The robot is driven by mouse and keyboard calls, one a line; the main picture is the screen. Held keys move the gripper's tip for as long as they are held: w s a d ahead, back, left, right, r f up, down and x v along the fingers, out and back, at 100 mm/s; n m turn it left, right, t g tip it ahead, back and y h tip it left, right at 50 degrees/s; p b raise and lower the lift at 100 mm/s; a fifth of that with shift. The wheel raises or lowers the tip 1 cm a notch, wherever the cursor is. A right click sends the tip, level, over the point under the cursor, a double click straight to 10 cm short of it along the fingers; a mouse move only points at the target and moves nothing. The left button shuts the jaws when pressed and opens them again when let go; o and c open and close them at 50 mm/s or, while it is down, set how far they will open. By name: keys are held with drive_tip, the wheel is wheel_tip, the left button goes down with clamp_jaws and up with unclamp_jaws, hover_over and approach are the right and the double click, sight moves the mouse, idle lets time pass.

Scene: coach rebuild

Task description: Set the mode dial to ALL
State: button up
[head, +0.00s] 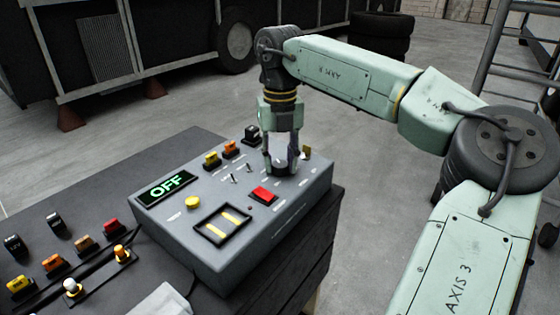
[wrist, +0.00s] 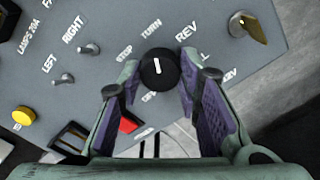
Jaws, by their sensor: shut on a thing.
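The mode dial (wrist: 157,69) is a round black knob with a white pointer line, on the grey control box (head: 215,250). My gripper (head: 281,163) points down over the box's far right part. Its fingertips are on both sides of the knob and shut on it; the fingers hide most of it in the head view. The green display (head: 167,187) reads OFF.
Small toggle switches (wrist: 89,48), a red button (head: 263,195), a yellow button (head: 193,202) and a brass-coloured key-like part (wrist: 252,26) are on the box near the dial.

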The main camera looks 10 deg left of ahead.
drive_tip(key=m+b, duration=0.1)
drive_tip(key=m, duration=0.4)
drive_tip(key=shift+m, duration=0.3)
drive_tip(key=m, duration=0.9)
drive_tip(key=shift+m, duration=2.2)
drive_tip(key=o, duration=1.1)
drive_tip(key=shift+o, duration=0.2)
